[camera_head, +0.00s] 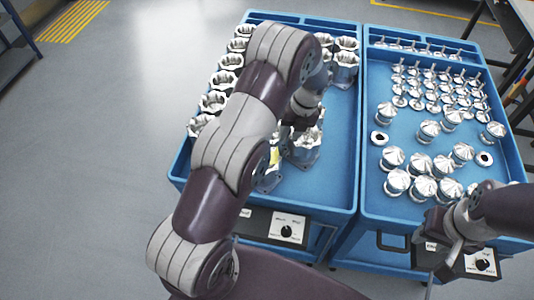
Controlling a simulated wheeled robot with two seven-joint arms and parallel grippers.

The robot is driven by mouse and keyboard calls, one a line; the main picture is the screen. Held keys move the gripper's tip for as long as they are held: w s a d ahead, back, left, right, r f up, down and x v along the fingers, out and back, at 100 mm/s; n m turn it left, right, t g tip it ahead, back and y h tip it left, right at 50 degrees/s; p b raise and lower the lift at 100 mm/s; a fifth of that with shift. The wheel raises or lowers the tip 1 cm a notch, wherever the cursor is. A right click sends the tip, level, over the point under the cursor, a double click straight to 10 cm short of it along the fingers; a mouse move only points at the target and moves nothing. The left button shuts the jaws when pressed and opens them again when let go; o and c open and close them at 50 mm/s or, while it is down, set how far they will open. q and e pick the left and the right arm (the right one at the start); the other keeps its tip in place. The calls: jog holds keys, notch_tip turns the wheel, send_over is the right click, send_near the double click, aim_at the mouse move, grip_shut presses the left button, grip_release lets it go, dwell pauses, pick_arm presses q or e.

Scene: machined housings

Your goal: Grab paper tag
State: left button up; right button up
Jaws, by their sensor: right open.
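A small yellow patch (275,156), which may be the paper tag, shows beside a housing in the left blue cart; my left arm hides part of this area. A small white label (245,213) is on the left cart's front. Another white label (431,246) is on the right cart's front, close by my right gripper. My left gripper (293,130) points down over a metal housing (304,151) near the yellow patch. Its fingers are too hidden to tell their state. My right gripper (436,258) is open at the right cart's front edge.
The left cart (335,196) holds several hollow housings (213,101). The right cart (388,213) holds several cone-topped metal parts (429,130) and smaller stemmed parts. Control boxes with knobs (287,231) hang on both cart fronts. The left cart's front right floor is clear.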

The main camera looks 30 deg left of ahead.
pick_arm(q)
jog(key=p+x, duration=0.1)
jog(key=x, duration=0.2)
jog(key=p+x, duration=0.1)
jog(key=x, duration=0.2)
jog(key=p+x, duration=0.2)
jog(key=x, duration=0.2)
jog(key=shift+a+r, duration=0.1)
jog(key=shift+a, duration=0.2)
jog(key=shift+w+a+f, duration=0.15)
jog(key=shift+f, duration=0.25)
jog(key=c, duration=0.5)
jog(key=shift+r, duration=0.1)
grip_shut()
pick_arm(e)
jog(key=r, duration=0.4)
jog(key=shift+w+a+r, duration=0.2)
jog(key=shift+w+r, duration=0.05)
jog(key=shift+r, duration=0.05)
